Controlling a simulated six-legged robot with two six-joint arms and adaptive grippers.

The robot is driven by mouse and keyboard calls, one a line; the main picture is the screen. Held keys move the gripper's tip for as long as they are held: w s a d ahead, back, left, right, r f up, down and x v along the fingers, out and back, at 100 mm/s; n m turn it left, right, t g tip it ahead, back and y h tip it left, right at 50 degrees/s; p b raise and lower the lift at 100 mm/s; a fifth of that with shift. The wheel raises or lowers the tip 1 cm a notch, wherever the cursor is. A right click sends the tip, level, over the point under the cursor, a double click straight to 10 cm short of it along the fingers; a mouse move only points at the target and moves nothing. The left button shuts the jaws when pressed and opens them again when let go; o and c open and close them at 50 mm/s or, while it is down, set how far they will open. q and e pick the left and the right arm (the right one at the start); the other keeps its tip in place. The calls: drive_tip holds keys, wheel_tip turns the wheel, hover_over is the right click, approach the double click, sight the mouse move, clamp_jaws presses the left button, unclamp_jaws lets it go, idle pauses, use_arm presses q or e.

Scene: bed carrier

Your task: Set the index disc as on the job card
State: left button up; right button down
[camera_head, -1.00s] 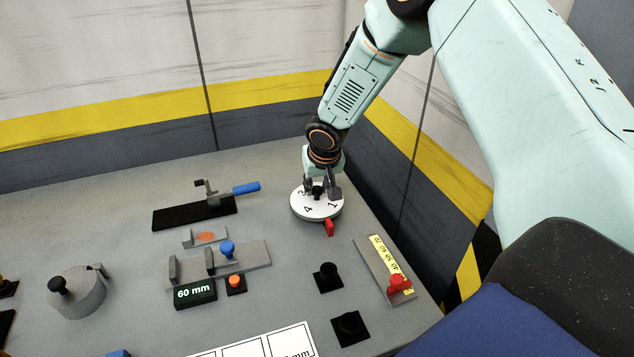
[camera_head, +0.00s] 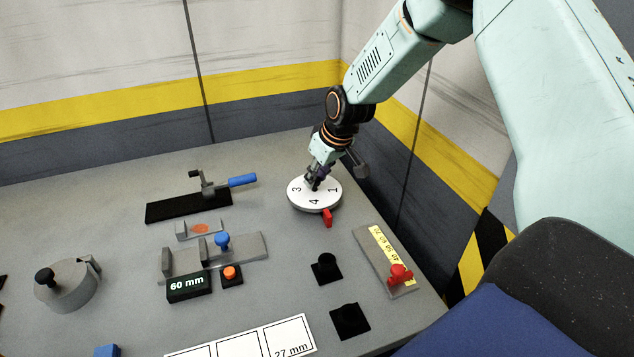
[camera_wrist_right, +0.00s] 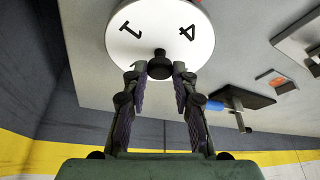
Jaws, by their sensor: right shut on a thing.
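The index disc (camera_head: 323,204) is a round white plate on the bench's right side, marked with numbers; I read 3, 4 and 1. A red pointer (camera_head: 327,218) stands at its near edge. The 4 lies closest to the pointer, a little left of it; the 1 is further right. My right gripper (camera_head: 314,183) comes down tilted over the disc and is shut on its black centre knob (camera_wrist_right: 160,65). The wrist view shows a finger on each side of the knob. The job card (camera_head: 245,345) is cut off at the bottom, with "27 mm" readable. My left gripper is out of view.
Left of the disc are a blue-handled clamp (camera_head: 215,190), a slide fixture with a blue knob (camera_head: 222,240), and a "60 mm" display (camera_head: 188,286). Striped walls close the back and right.

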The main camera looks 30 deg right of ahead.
drive_tip(key=n+b, duration=0.2)
drive_tip(key=n+y+b, duration=0.1)
drive_tip(key=n+b, duration=0.1)
drive_tip(key=b, duration=0.1)
drive_tip(key=shift+w+d+f+g+y+b, duration=0.1)
drive_tip(key=shift+d+f+g+y+b, duration=0.1)
drive_tip(key=shift+g+y+b, duration=0.1)
drive_tip(key=n+b, duration=0.1)
drive_tip(key=n, duration=0.1)
drive_tip(key=shift+d+r+n+g+y, duration=0.1)
drive_tip(key=shift+n+g+y, duration=0.2)
drive_tip(key=shift+n+y, duration=0.1)
drive_tip(key=shift+w+n+g+y+b, duration=0.15)
drive_tip(key=shift+n+g+y+b, duration=0.3)
drive_tip(key=shift+n, duration=1.15)
drive_tip(key=shift+r, duration=0.1)
drive_tip(key=c, duration=1.1)
unclamp_jaws()
drive_tip(key=shift+o, duration=0.2)
drive_tip(key=v, duration=1.2)
drive_tip(key=shift+w, duration=0.15)
